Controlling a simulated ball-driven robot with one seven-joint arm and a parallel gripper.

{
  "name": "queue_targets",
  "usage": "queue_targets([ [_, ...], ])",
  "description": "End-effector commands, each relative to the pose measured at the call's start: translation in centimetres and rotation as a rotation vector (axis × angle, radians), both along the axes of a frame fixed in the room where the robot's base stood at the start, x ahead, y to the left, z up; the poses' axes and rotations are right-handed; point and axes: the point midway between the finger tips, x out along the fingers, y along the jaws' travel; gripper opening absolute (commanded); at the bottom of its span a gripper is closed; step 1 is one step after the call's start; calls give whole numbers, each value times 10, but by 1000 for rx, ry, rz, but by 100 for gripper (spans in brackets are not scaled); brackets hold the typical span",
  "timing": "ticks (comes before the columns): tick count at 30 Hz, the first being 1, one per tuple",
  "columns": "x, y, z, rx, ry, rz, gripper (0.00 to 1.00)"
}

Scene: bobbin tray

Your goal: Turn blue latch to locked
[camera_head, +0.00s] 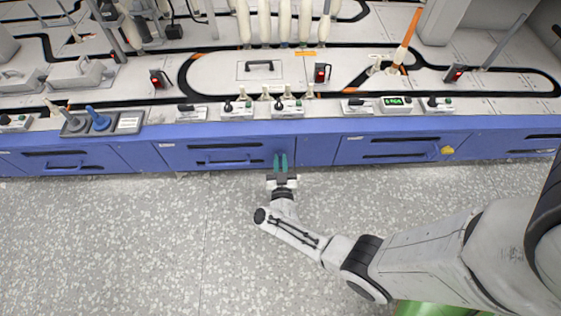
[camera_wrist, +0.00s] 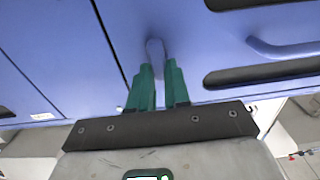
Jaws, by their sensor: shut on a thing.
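The blue latch (camera_wrist: 155,50) shows in the wrist view as a small, rounded, elongated knob on the blue cabinet front, close to a panel seam. It points roughly up and down in that picture. My gripper (camera_wrist: 158,68) has its two green fingers on either side of the latch and is shut on it. In the head view my gripper (camera_head: 280,160) reaches the blue cabinet front from below, right of a drawer with a bar handle. The latch cannot be made out there. Any lock marking is not visible.
A blue drawer handle (camera_wrist: 285,48) lies close right of the latch in the wrist view. A yellow latch (camera_head: 447,150) sits further right on the cabinet. The worktop above holds several switch boxes and a grey tray (camera_head: 130,122) with bobbins. The speckled floor (camera_head: 130,240) is clear.

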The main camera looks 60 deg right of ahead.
Motion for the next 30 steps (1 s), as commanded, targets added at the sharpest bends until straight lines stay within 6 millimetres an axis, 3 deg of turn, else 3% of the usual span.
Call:
queue_targets([
  [11,-1,-1,-1,65,-84,0,0],
  [30,-6,-4,-4,418,-535,0,0],
])
